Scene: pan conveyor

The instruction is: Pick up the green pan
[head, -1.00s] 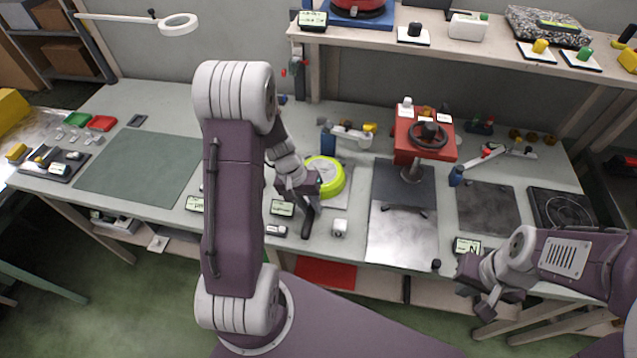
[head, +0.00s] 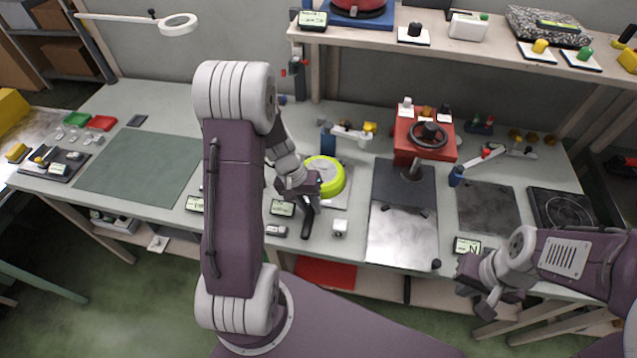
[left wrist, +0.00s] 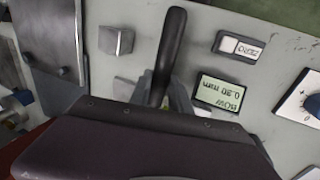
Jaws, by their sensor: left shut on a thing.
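The green pan (head: 327,177) has a bright lime-green rim and a dark handle (head: 307,222) pointing toward the table's front edge. It is on or just above a grey plate at the middle of the bench; I cannot tell if they touch. My left gripper (head: 308,198) is shut on the pan's handle, near the pan body. In the left wrist view the black handle (left wrist: 169,50) sticks out from the jaws, and the pan body is hidden. My right gripper (head: 487,297) hangs at the bench's front right, away from the pan; its jaw opening is unclear.
A small display (head: 282,208) and a white cube (head: 340,228) flank the handle. Right of the pan are a dark-and-silver panel (head: 402,235) and a red box with a black wheel (head: 425,140). A green mat (head: 140,165) lies clear at left. A shelf (head: 480,52) overhangs the back.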

